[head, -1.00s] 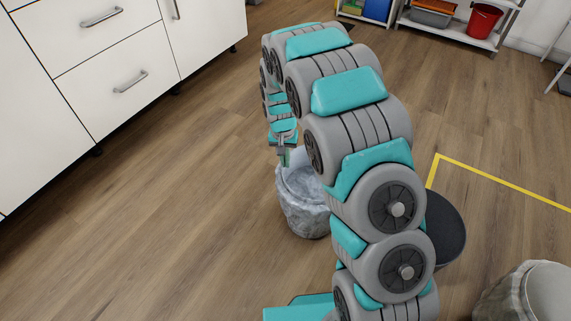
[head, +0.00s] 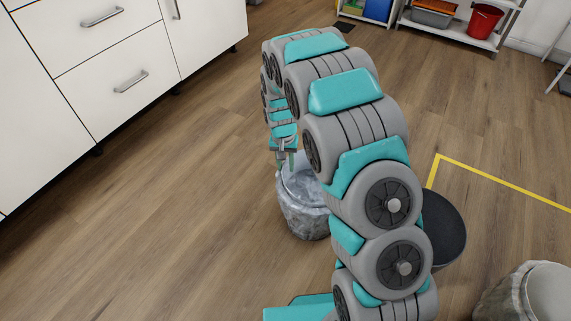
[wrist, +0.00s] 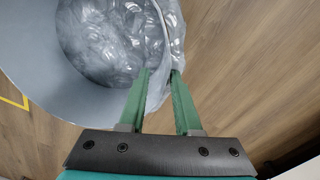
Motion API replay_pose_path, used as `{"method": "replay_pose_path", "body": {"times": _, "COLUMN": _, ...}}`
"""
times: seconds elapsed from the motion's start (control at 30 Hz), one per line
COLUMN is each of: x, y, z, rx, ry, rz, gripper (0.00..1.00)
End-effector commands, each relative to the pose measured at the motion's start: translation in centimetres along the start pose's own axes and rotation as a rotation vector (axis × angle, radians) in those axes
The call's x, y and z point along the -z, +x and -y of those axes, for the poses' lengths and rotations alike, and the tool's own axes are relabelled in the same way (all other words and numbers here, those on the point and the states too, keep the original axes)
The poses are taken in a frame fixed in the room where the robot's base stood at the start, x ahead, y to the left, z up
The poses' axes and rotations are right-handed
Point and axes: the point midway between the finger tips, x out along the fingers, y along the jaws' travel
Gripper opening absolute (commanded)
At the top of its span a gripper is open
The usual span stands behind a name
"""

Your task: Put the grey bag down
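The grey bag (head: 304,212) is a crinkled, open-topped, rounded thing that appears to stand upright on the wood floor left of my arm. My gripper (head: 286,166) is at its top, at the rear left of its rim. In the wrist view the bag's rim (wrist: 170,30) runs between the green fingers of my gripper (wrist: 161,72). The left finger is over the inside and the right finger is outside. The fingers are spread, with a gap between the tips. The bag's right side is partly hidden by my arm in the head view.
A dark round-topped container (head: 443,230) stands right of my arm, partly hidden. A pale bin with a crinkled liner (head: 525,292) is at the bottom right. White drawers (head: 115,70) line the left. A yellow floor line (head: 500,180) lies at right. The floor at left is clear.

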Motion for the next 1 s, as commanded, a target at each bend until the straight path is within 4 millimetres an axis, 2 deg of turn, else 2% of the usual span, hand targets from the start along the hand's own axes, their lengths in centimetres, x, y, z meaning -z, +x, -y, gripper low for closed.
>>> {"method": "replay_pose_path", "body": {"times": 0.17, "x": 0.0, "y": -0.7, "z": 0.0, "rx": 0.000, "ry": 0.000, "rz": -0.001, "gripper": 0.32}}
{"method": "replay_pose_path", "body": {"times": 0.27, "x": 0.0, "y": -2.0, "z": 0.0, "rx": 0.000, "ry": 0.000, "rz": 0.000, "gripper": 0.32}}
{"method": "replay_pose_path", "body": {"times": 0.5, "x": 0.1, "y": -7.0, "z": 0.0, "rx": 0.001, "ry": 0.000, "rz": -0.003, "gripper": 0.32}}
{"method": "replay_pose_path", "body": {"times": 0.7, "x": 0.1, "y": -10.5, "z": 0.0, "rx": 0.001, "ry": 0.000, "rz": -0.004, "gripper": 0.32}}
{"method": "replay_pose_path", "body": {"times": 0.83, "x": 0.1, "y": -11.8, "z": 0.0, "rx": 0.001, "ry": 0.000, "rz": -0.004, "gripper": 0.32}}
{"method": "replay_pose_path", "body": {"times": 1.0, "x": 0.0, "y": -12.3, "z": 0.0, "rx": -0.001, "ry": 0.000, "rz": 0.000, "gripper": 0.32}}
